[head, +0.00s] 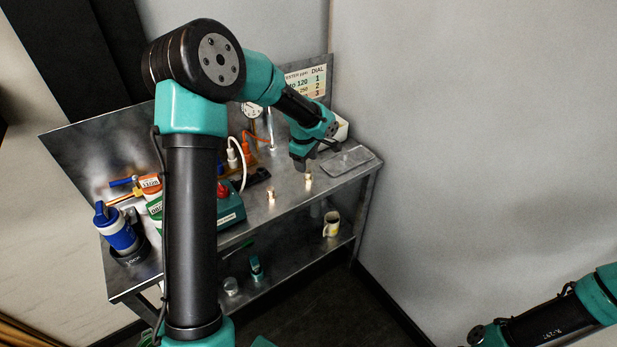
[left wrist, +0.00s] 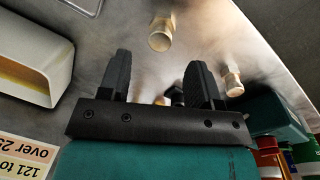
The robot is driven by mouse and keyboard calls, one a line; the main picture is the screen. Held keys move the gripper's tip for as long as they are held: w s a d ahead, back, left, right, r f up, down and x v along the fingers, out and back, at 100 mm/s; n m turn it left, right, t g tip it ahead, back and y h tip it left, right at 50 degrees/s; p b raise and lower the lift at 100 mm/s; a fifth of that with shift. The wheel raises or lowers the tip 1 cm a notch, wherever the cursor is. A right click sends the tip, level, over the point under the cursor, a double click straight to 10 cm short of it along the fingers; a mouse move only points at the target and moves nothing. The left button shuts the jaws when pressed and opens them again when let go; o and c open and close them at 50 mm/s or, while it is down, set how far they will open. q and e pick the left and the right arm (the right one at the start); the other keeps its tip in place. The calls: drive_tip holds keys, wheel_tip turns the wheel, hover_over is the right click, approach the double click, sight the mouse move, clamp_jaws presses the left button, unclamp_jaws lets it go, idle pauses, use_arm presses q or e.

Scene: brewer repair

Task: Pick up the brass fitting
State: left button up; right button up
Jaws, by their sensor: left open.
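Two small brass fittings stand on the metal bench top in the head view: one (head: 308,177) just below my left gripper and one (head: 271,194) farther left. Two fittings also show in the left wrist view, one (left wrist: 161,34) beyond the fingertips and one (left wrist: 233,82) right of the right finger. My left gripper (head: 303,165) is above the bench with its jaws apart; in the left wrist view the gap between its fingers (left wrist: 157,75) holds nothing. A further brass-coloured piece is partly hidden behind the gripper's base there. My right arm shows at lower right, its gripper out of frame.
A flat tray (head: 348,161) lies at the bench's right end. A white bin (left wrist: 32,55) is left of the gripper in the wrist view.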

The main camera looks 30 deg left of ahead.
sight(308, 171)
use_arm(q)
drive_tip(key=shift+w+d+f, duration=0.15)
drive_tip(key=shift+f, duration=1.15)
drive_tip(key=shift+w+d+f, duration=0.1)
drive_tip(key=shift+f, duration=1.2)
drive_tip(key=c, duration=1)
